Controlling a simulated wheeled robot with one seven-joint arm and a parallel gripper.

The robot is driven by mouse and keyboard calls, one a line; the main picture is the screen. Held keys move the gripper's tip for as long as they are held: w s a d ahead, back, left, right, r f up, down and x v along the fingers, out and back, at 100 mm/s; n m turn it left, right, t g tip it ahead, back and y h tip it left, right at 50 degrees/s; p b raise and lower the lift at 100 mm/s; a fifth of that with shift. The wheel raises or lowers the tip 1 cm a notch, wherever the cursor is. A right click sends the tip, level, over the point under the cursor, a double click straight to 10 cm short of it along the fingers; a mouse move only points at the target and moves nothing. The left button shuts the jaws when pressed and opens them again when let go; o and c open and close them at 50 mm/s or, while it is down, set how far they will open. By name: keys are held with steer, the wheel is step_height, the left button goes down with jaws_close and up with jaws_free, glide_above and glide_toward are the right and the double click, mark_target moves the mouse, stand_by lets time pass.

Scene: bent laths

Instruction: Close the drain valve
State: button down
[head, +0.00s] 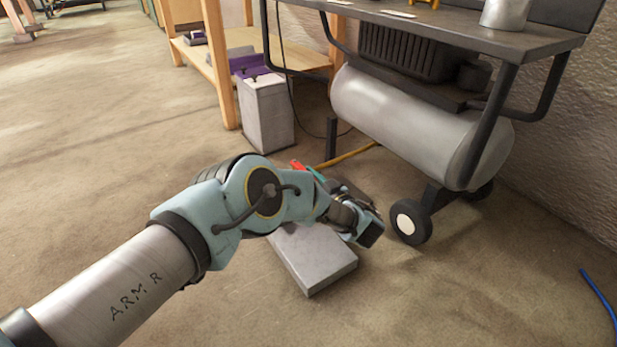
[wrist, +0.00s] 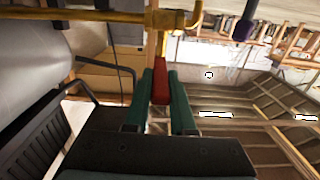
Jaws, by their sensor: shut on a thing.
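The drain valve has a red handle (wrist: 160,82), which also shows as a small red piece in the head view (head: 297,166). It sits by a yellow pipe (wrist: 80,14) that comes out from under the grey tank (head: 400,115); the pipe also shows in the head view (head: 350,155). My gripper (wrist: 159,77) has two green fingers, one on each side of the red handle, and is shut on it. In the head view my arm's end hides most of the valve, so the handle's angle to the pipe is hard to tell.
A grey block (head: 318,262) lies on the floor beneath my wrist. The compressor's black wheel (head: 410,222) is just right of my gripper. A grey box (head: 266,112) stands behind, by a wooden bench (head: 205,62). The floor at left is clear; a blue hose (head: 598,292) lies right.

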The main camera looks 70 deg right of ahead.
steer(key=c, duration=0.8)
jaws_free()
steer(key=shift+o, duration=0.2)
steer(key=p+v, duration=0.4)
steer(key=v, duration=0.6)
steer(key=shift+s+a, duration=0.2)
steer(key=shift+s, duration=0.1)
